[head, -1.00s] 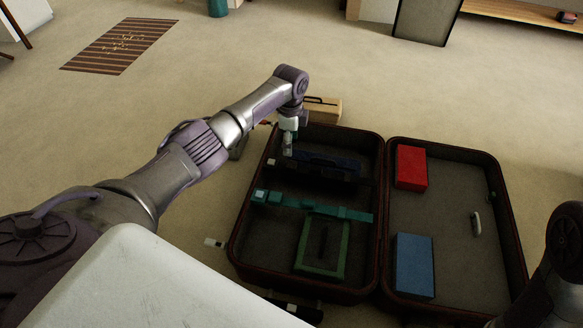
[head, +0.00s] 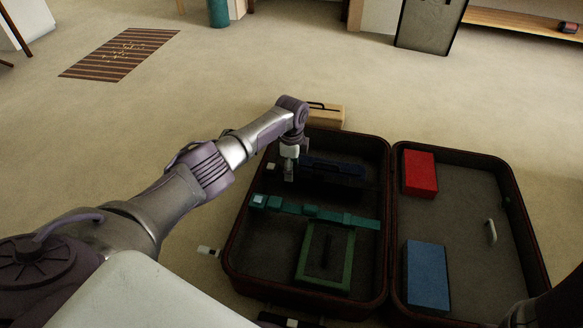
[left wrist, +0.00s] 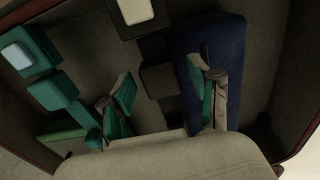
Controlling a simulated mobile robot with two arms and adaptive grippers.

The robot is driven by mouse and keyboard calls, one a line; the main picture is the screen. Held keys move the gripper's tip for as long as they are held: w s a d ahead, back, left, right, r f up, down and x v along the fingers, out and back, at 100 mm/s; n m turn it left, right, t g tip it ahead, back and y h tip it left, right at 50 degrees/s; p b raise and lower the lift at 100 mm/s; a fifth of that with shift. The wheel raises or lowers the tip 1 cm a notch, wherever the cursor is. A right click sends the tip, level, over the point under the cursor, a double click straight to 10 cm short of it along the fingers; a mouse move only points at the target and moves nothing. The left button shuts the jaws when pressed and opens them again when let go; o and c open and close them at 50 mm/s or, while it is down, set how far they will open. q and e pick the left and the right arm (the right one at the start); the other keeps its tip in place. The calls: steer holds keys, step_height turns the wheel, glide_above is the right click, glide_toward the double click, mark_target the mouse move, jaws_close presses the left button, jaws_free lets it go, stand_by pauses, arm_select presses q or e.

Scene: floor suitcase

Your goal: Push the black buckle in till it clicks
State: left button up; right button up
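The black buckle lies in the left half of the open suitcase. In the left wrist view one dark piece with a white tab (left wrist: 136,11) is at the top, and a dark block (left wrist: 160,78) is below it. A gap seems to show between them. The white tab (head: 272,166) also shows in the head view, just left of my left gripper (head: 289,176). That gripper points down into the case. In the wrist view its two fingers (left wrist: 162,72) are apart, with the dark block between them in the picture; contact cannot be told. My right gripper is out of view.
A dark blue item (head: 335,171) lies beside the buckle. Red (head: 420,172) and blue (head: 428,275) boxes lie in the right half. A wooden box (head: 326,116) stands behind the case.

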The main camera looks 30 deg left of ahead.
mark_target(283, 171)
arm_select(q)
jaws_close()
steer(key=shift+s+a+r+p, duration=0.15)
steer(key=shift+a+p, duration=0.2)
steer(key=shift+a, duration=0.2)
steer(key=shift+s+a+p, duration=0.15)
steer(key=shift+a+p, duration=0.2)
steer(key=shift+a, duration=0.35)
steer(key=shift+o, duration=0.9)
jaws_free()
steer(key=shift+a, duration=0.1)
steer(key=shift+r, duration=0.15)
step_height(283, 171, up, 11)
steer(key=shift+r, duration=0.2)
